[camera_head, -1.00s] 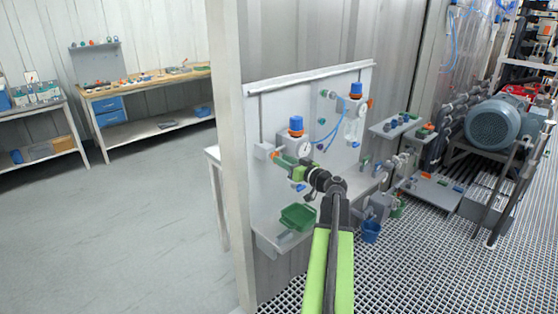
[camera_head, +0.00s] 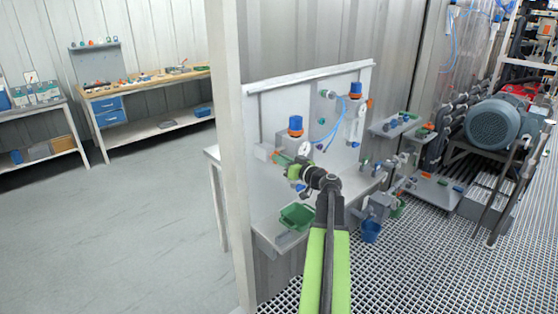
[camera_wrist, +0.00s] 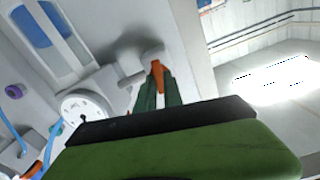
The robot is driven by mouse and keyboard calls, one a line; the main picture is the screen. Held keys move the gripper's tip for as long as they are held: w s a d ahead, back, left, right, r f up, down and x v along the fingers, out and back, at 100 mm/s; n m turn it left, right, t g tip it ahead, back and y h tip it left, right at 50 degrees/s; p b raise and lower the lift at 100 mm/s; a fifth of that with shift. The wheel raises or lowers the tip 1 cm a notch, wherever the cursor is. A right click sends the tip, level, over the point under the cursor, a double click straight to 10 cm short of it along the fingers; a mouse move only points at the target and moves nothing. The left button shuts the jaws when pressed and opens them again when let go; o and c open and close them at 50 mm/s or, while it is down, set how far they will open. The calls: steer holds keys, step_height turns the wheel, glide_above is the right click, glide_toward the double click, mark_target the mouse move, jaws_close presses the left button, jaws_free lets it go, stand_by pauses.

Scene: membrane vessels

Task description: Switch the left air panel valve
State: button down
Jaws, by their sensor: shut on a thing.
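The left air panel valve has an orange handle, seen in the wrist view (camera_wrist: 157,72), on a pale fitting at the panel's left side. My gripper (camera_wrist: 158,85) is shut on this orange handle, with its dark green fingers on either side of it. In the head view my gripper (camera_head: 281,160) reaches the left end of the white panel (camera_head: 275,105), where a bit of orange shows at the fingertips. The handle's lower part is hidden by the fingers and my gripper body.
A blue-topped regulator (camera_head: 295,125) with a round gauge (camera_wrist: 85,108) sits close beside my gripper. A second regulator (camera_head: 355,90) and blue tubing are to the right. A green bin (camera_head: 297,216) stands on the shelf below. A wall post (camera_head: 232,150) is close on the left.

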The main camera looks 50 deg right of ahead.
steer(key=shift+m, duration=0.3)
steer(key=shift+d+f+m, duration=0.1)
steer(key=shift+d+m, duration=0.05)
steer(key=shift+m, duration=3.65)
steer(key=shift+d+m, duration=0.15)
steer(key=shift+m, duration=3.65)
steer(key=c, duration=1.5)
jaws_free()
steer(key=shift+c, duration=0.2)
steer(key=shift+o, duration=0.4)
steer(key=shift+w+f, duration=0.1)
